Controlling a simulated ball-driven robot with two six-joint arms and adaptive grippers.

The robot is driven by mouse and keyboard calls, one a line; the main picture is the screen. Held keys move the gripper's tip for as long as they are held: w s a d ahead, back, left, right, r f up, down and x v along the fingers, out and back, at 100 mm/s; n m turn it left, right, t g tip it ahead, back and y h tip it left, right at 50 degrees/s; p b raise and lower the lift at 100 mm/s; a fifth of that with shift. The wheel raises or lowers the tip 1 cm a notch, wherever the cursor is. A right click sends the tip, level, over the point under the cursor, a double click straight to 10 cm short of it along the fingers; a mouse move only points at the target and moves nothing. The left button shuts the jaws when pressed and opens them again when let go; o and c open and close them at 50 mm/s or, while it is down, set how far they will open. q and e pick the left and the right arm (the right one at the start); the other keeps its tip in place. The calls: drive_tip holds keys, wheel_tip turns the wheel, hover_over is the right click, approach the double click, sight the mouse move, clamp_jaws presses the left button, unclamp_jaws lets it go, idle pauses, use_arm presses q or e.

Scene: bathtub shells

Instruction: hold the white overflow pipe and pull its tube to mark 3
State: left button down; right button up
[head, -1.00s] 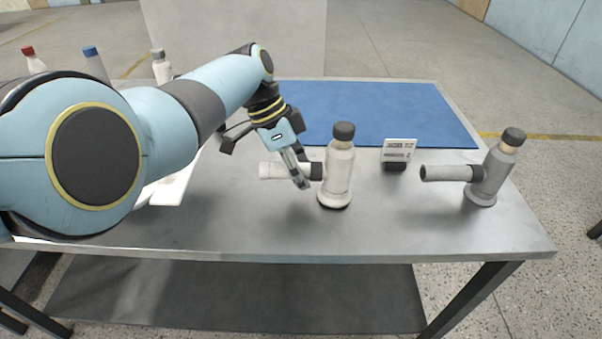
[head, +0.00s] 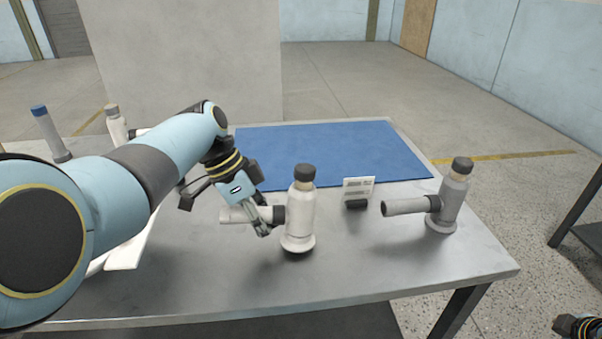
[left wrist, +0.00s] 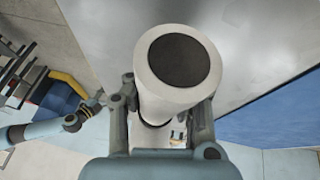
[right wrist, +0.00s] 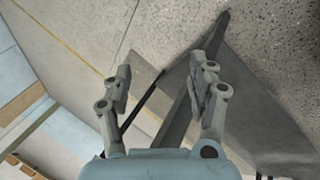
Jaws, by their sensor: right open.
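The white overflow pipe (head: 300,212) stands upright near the middle of the metal table, with a black cap and a pale side tube (head: 236,214) pointing left. My left gripper (head: 264,228) comes in from the upper left and has its fingers around this tube. In the left wrist view the tube's round end, with a dark face (left wrist: 178,57), sits between the fingers, which look closed against its sides. No numbered marks can be read on it. My right gripper (right wrist: 163,75) is open and empty, above the floor and a dark table leg.
A grey pipe (head: 452,203) with a side tube stands to the right. A small white sign (head: 358,189) stands between the two pipes. A blue mat (head: 330,152) covers the table's back. The table's front right is clear.

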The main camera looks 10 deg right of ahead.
drive_tip(key=w+a+r+n+t, duration=0.1)
drive_tip(key=w+r+n, duration=0.2)
drive_tip(key=w+r, duration=0.45)
drive_tip(key=w+r+n+t, duration=0.1)
drive_tip(key=w+r+n, duration=0.25)
drive_tip(key=r, duration=0.75)
drive_tip(key=m+y, duration=0.3)
drive_tip(key=y, duration=1.2)
approach(312, 171)
drive_tip(key=x, duration=1)
drive_tip(key=shift+w+a+f, duration=0.1)
drive_tip(key=shift+w+a, duration=0.05)
drive_tip(key=shift+a, duration=0.1)
drive_tip(key=shift+w+a+f, duration=0.3)
drive_tip(key=shift+w+a, duration=0.05)
drive_tip(key=shift+a, duration=0.2)
drive_tip(key=shift+t, duration=0.3)
clamp_jaws()
drive_tip(key=shift+d, duration=0.1)
